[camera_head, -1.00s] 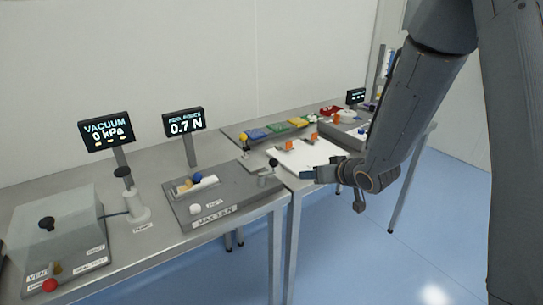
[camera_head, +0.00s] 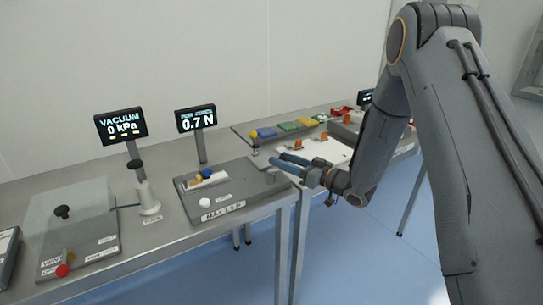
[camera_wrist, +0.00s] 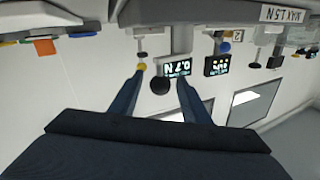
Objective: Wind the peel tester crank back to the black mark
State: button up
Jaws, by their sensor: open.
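The peel tester (camera_head: 235,200) is a grey slab on the near table, with a display (camera_head: 196,120) reading 0.7 N behind it. Its crank post (camera_head: 271,176) is at the right end; my fingers hide the crank knob in the head view. My gripper (camera_head: 283,160) is open above that end, pointing left. In the upside-down wrist view, a round black knob (camera_wrist: 160,85) appears between my two spread fingers (camera_wrist: 160,95); contact cannot be told. A yellow knob (camera_head: 254,134) stands behind the crank. I cannot make out the black mark.
A vacuum display (camera_head: 121,125), a pump (camera_head: 147,198) and a clear-lidded box (camera_head: 70,215) stand to the left. A white board (camera_head: 318,150) with orange pieces and several coloured blocks lie to the right. The air above the tester's front is clear.

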jog(key=shift+p+x, duration=0.55)
jog(key=shift+x, duration=1.65)
jog(key=shift+c, duration=0.3)
jog(key=c, duration=1)
